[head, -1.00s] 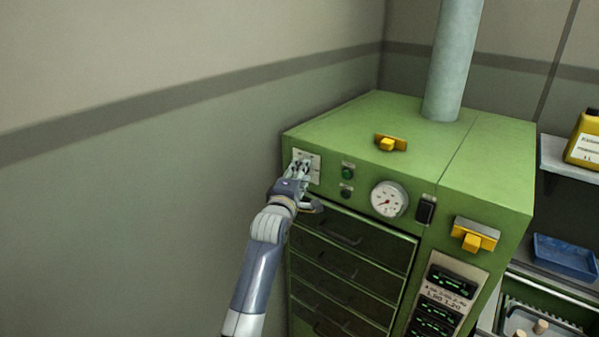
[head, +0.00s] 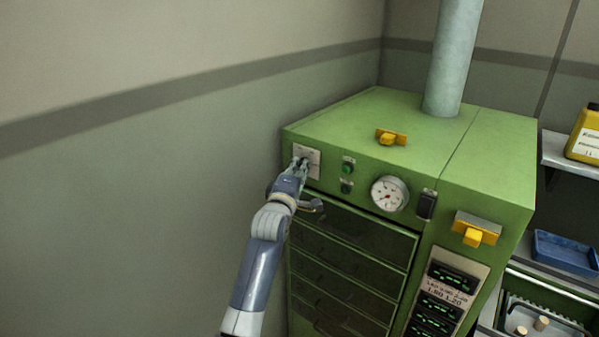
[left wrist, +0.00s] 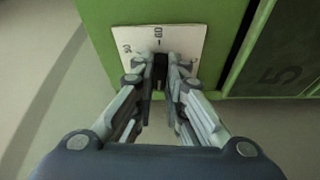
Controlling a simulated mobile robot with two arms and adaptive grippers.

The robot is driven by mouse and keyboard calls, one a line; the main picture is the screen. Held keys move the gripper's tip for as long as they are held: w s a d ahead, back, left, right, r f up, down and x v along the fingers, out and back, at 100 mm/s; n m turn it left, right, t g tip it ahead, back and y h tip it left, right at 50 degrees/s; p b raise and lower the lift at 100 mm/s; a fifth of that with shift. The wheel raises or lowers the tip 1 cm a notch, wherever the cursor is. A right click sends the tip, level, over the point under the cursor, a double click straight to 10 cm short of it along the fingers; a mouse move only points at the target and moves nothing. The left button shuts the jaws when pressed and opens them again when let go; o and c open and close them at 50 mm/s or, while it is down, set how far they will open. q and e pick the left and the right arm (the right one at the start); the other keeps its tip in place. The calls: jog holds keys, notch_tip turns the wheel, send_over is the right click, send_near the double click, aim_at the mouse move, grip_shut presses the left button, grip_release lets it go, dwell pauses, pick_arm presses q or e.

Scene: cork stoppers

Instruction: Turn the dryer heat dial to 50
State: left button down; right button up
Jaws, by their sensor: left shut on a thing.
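The green dryer (head: 340,120) stands in the corner. Its heat dial plate (head: 313,157) is a pale square at the upper left of the front. In the left wrist view the plate (left wrist: 190,38) carries printed marks, sideways to the camera and only partly legible. My left gripper (head: 301,163) is at the plate; in the left wrist view its fingers (left wrist: 160,72) are shut on the dark dial knob (left wrist: 160,68). The fingers hide most of the knob, and I cannot tell which mark it points to. My right gripper is not in view.
Dark drawers (head: 350,240) with handles lie below. A wall is close on the left. Shelves with a blue tray (head: 565,252) stand at the right.

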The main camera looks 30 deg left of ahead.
pick_arm(q)
jog(key=m+t+h+b, duration=0.1)
jog(key=m+h+b, duration=0.2)
jog(key=m, duration=0.5)
jog(key=a+m+t+h+b, duration=0.1)
jog(key=m+t+h+b, duration=0.1)
jog(key=m+b, duration=0.3)
jog(key=m+t+h+b, duration=0.1)
jog(key=m+h+b, duration=0.3)
jog(key=m, duration=0.8)
jog(key=shift+a+f+t, duration=0.15)
jog(key=shift+f+t, duration=0.15)
jog(key=shift+f, duration=0.1)
jog(key=shift+a+m+g+h, duration=0.1)
jog(key=shift+m+g+h, duration=0.1)
jog(key=shift+m+h, duration=0.7)
jog(key=shift+m+g+h, duration=0.2)
jog(key=shift+m+h, duration=0.2)
jog(key=shift+m, duration=1)
jog(key=c, duration=1.6)
grip_release()
jog(key=shift+c, duration=0.2)
